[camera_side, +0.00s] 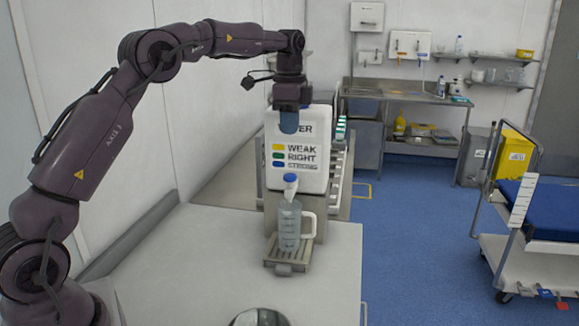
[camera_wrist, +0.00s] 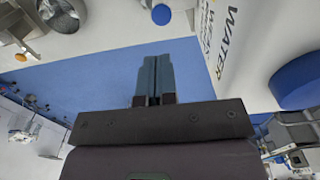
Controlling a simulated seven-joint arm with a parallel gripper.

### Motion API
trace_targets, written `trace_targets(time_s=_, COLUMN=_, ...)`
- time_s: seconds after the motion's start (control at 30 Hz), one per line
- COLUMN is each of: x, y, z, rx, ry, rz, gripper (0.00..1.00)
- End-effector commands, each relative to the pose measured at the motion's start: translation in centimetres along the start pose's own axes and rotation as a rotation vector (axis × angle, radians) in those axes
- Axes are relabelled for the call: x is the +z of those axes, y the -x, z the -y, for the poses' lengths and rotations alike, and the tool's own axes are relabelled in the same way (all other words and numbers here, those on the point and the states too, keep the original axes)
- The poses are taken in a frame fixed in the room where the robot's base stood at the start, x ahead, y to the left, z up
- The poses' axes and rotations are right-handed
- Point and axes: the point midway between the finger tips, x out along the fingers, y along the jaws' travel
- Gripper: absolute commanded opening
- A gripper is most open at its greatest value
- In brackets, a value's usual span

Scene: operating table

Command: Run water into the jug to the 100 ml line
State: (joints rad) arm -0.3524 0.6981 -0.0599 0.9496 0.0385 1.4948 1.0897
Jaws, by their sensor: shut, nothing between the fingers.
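A clear jug (camera_side: 289,228) with a pale handle on its right stands upright on a slatted drip tray (camera_side: 274,267). The jug's water level is too small to read. A white tap with a blue top (camera_side: 291,178) sits just above the jug's mouth, on the front of a white water tank (camera_side: 313,183). I cannot tell whether water is running. My gripper (camera_side: 289,130) points down, in front of the tank's upper part and above the tap, touching neither jug nor tap. In the wrist view its blue fingers (camera_wrist: 154,75) are together and empty; a small blue round top (camera_wrist: 161,14) shows beyond them.
A large blue cap (camera_wrist: 300,80) is close on the right in the wrist view. A shiny steel bowl (camera_side: 258,317) is at the near edge of the side view. The pale worktop (camera_side: 215,255) left of the jug is clear. A wall runs along the left.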

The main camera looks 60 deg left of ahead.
Motion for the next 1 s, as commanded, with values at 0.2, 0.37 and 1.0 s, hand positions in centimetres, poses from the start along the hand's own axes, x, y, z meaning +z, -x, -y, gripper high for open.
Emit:
trace_targets(time_s=0.2, x=0.1, y=-5.0, z=-0.1, rx=0.005, ry=0.001, rz=0.002, gripper=0.00)
trace_targets(time_s=0.37, x=0.0, y=-7.8, z=-0.1, rx=0.004, ry=0.001, rz=0.002, gripper=0.00)
trace_targets(time_s=1.0, x=0.0, y=-10.3, z=0.0, rx=0.000, ry=0.001, rz=0.000, gripper=0.00)
